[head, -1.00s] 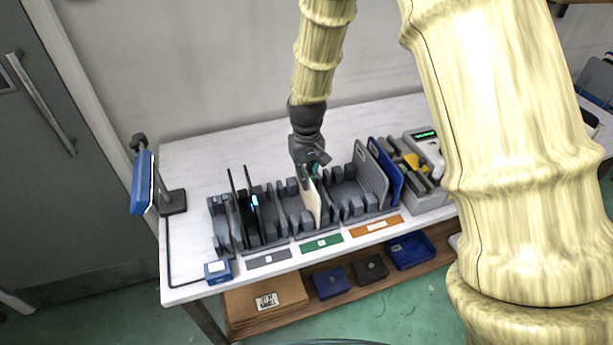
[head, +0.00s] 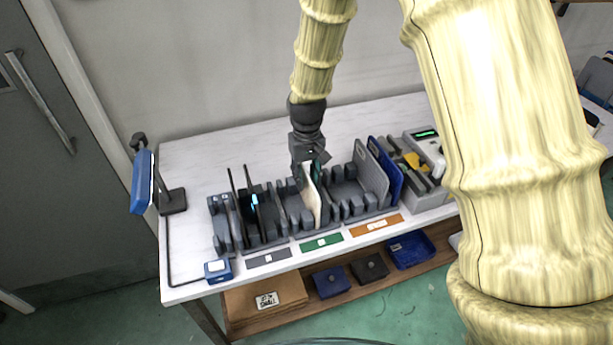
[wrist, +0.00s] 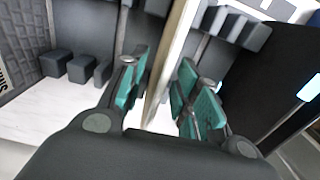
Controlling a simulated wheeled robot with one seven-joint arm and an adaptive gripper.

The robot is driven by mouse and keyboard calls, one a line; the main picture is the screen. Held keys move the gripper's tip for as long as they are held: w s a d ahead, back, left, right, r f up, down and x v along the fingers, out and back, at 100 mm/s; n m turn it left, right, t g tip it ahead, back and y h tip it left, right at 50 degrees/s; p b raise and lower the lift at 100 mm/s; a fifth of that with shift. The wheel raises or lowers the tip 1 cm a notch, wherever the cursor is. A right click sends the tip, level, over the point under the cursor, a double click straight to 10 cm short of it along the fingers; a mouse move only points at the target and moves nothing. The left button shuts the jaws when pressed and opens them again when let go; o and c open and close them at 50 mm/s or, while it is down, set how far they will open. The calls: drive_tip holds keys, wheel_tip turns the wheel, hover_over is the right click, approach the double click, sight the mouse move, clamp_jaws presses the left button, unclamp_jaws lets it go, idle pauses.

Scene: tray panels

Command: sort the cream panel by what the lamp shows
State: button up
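The cream panel (head: 311,196) stands on edge, slightly tilted, in the middle rack section, behind the green label (head: 321,243). It also shows edge-on in the wrist view (wrist: 172,62). My gripper (head: 308,175) is at the panel's upper edge. In the wrist view my gripper (wrist: 162,98) has its teal pads on either side of the panel, with gaps showing, so it looks open around it. The blue lamp (head: 142,182) stands at the table's left on a dark base, its face turned mostly away. A small blue box (head: 217,270) is wired to it.
Dark panels (head: 243,205) stand in the left section, behind a grey label (head: 268,258). A grey panel (head: 371,172) and a blue panel (head: 388,170) stand to the right, near an orange label (head: 376,226). A device with a green display (head: 426,134) is further right. The table behind the racks is clear.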

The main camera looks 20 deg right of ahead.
wheel_tip(320, 180, up, 12)
drive_tip(key=shift+f, duration=0.2)
idle(0.4)
